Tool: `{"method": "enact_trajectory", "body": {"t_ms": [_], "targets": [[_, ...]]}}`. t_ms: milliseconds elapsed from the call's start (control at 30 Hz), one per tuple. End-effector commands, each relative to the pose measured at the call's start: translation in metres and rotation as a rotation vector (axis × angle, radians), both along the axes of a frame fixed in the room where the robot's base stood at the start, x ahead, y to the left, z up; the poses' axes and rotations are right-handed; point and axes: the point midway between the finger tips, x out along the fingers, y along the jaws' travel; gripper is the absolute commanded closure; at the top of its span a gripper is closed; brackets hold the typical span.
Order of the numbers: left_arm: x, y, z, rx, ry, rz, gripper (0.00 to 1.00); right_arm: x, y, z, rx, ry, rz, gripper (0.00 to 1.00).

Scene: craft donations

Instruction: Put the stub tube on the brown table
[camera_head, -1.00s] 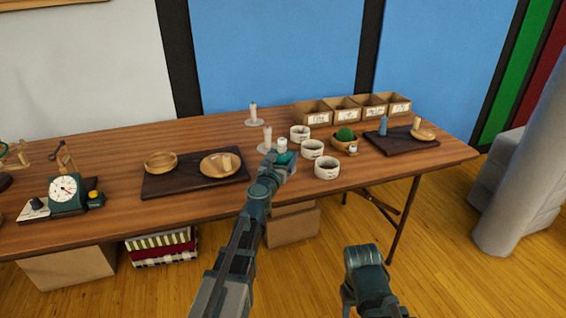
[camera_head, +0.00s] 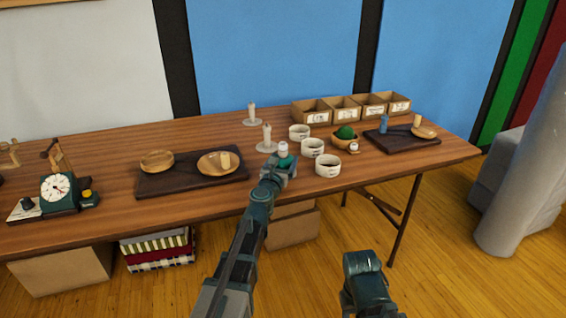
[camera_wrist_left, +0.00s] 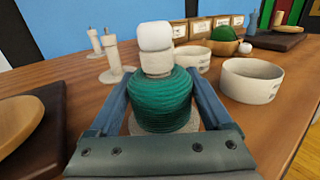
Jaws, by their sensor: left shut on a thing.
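My left gripper (camera_head: 281,166) is shut on a tube wound with green thread (camera_wrist_left: 162,98), with a pale neck and a rounded white top. I take this for the stub tube. It is upright between the blue fingers, and its green side and white top also show in the head view (camera_head: 283,148). It is over the front part of the brown table (camera_head: 110,204), left of the white bowls. A pale round edge shows under it; I cannot tell whether it touches the table. My right arm shows at lower centre, but its fingers are not in view.
White bowls (camera_head: 328,165) stand just right of the gripper, and pale pegs on round bases (camera_head: 267,140) stand behind. A dark board (camera_head: 160,185) with wooden dishes lies left, another (camera_head: 400,143) right.

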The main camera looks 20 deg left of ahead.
Motion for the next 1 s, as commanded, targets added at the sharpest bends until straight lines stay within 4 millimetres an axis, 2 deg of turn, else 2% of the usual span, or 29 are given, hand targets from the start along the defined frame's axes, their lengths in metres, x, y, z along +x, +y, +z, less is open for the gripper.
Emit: {"method": "enact_trajectory", "body": {"t_ms": [67, 100, 200, 600, 767, 1000], "targets": [[0.000, 0.000, -0.004, 0.000, 0.000, 0.000, 0.72, 0.000, 0.000, -0.004, 0.000, 0.000, 0.000, 0.50], [0.000, 0.000, -0.004, 0.000, 0.000, 0.000, 0.15, 0.000, 0.000, -0.004, -0.001, 0.000, 0.000, 0.50], [0.000, 0.000, -0.003, 0.000, 0.000, 0.000, 0.00, 0.000, 0.000, -0.003, -0.001, 0.000, 0.000, 0.50], [-0.001, 0.000, 0.002, 0.000, 0.000, 0.000, 0.00, 0.000, 0.000, 0.002, 0.000, 0.000, 0.000, 0.50], [-0.022, 0.000, 0.000, 0.000, 0.000, 0.000, 0.00, 0.000, 0.000, 0.000, 0.000, 0.000, 0.000, 0.50], [-0.071, -0.001, 0.000, 0.000, 0.000, 0.001, 0.00, 0.000, 0.000, 0.000, 0.000, 0.000, 0.000, 0.50]]}}
